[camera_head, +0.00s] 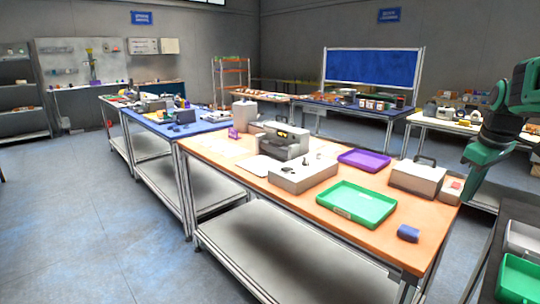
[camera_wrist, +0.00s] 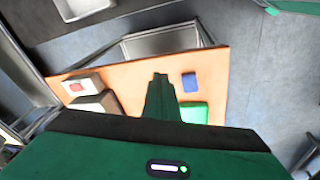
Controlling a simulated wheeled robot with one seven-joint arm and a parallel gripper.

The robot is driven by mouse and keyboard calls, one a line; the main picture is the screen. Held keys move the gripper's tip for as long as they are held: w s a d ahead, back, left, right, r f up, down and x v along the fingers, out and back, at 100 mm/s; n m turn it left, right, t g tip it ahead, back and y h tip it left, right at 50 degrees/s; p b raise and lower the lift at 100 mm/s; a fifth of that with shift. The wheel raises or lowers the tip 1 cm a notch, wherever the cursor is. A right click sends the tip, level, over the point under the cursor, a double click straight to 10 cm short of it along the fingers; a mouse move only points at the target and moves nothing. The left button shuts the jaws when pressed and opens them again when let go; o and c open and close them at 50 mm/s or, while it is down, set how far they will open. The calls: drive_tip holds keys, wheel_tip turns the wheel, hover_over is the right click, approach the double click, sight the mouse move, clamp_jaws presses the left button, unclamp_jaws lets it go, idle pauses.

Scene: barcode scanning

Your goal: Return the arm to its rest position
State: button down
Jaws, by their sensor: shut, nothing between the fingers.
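My green gripper (camera_head: 468,196) hangs at the right of the head view, by the right end of the orange-topped table (camera_head: 240,170). In the wrist view its dark green fingers (camera_wrist: 160,76) are together with no gap and nothing between them. The fingers point out over the orange tabletop. A small blue item (camera_head: 408,233) lies near the table's front right corner, and it also shows right of the fingers in the wrist view (camera_wrist: 190,82). A green tray (camera_head: 357,204) lies left of it; in the wrist view the fingers partly cover the tray (camera_wrist: 196,112).
A handled box (camera_head: 417,178) and a small box with red (camera_head: 450,188) stand near my gripper. A purple tray (camera_head: 364,160), a grey box (camera_head: 303,174) and a machine (camera_head: 285,142) share the table. A dark surface with bins (camera_head: 520,275) lies at right. Open floor (camera_head: 90,220) lies left.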

drive_tip(key=s+a+f+m+g, duration=0.1)
drive_tip(key=s+a+f+m, duration=0.2)
drive_tip(key=s+a, duration=0.2)
drive_tip(key=s+a+f+m+g, duration=0.1)
drive_tip(key=s+a+f+m, duration=0.2)
drive_tip(key=s, duration=0.8)
drive_tip(key=s+a+f+m+y, duration=0.1)
drive_tip(key=s+a+f+m, duration=0.2)
drive_tip(key=s+a+f, duration=0.2)
drive_tip(key=s+a, duration=0.2)
drive_tip(key=s, duration=0.2)
drive_tip(key=shift+a+f+m+g, duration=0.25)
drive_tip(key=shift+a+m+g, duration=0.15)
drive_tip(key=shift+s, duration=0.1)
